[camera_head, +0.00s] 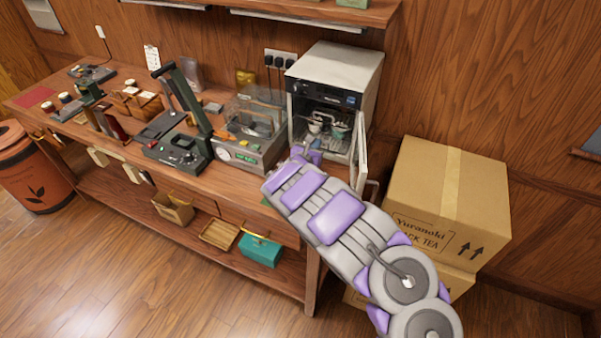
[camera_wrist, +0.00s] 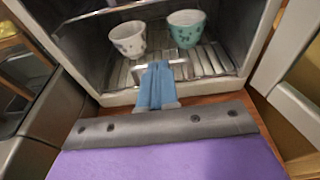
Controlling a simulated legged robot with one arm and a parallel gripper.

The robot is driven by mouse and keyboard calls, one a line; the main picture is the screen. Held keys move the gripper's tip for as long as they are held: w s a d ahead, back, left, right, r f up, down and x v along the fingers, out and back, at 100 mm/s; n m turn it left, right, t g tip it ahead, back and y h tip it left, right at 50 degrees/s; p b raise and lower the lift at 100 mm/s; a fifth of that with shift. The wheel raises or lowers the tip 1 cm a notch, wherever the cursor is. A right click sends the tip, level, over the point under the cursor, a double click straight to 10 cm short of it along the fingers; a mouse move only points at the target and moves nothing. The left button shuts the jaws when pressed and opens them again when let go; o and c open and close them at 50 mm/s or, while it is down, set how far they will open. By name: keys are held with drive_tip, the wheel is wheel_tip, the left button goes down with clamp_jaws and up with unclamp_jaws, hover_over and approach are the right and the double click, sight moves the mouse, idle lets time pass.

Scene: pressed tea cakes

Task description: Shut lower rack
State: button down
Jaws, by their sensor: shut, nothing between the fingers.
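A white cabinet (camera_head: 369,67) stands at the right end of the wooden bench with its door (camera_head: 359,154) swung open to the right. The door's edge also shows in the wrist view (camera_wrist: 291,112). Inside is a metal wire lower rack (camera_wrist: 205,62) holding a white patterned cup (camera_wrist: 128,39) and a teal patterned cup (camera_wrist: 186,29). A handle-like bar stands at the rack's front. My gripper (camera_wrist: 158,72) is shut and empty, its blue fingertips at or just in front of this bar; contact cannot be told. In the head view my arm hides part of the cabinet's lower front.
A clear-lidded machine (camera_head: 249,137) stands close on the cabinet's left, and a dark green lever press (camera_head: 184,133) is further left. Stacked cardboard boxes (camera_head: 446,190) stand on the floor at right, near the open door. A shelf (camera_head: 300,16) runs above.

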drive_tip(key=shift+w+d+r+b, duration=0.15)
drive_tip(key=shift+w+d, duration=0.1)
drive_tip(key=shift+w, duration=0.4)
drive_tip(key=shift+w+d+r+b, duration=0.15)
drive_tip(key=shift+w+d, duration=0.1)
drive_tip(key=shift+w, duration=0.35)
drive_tip(key=shift+r, duration=0.1)
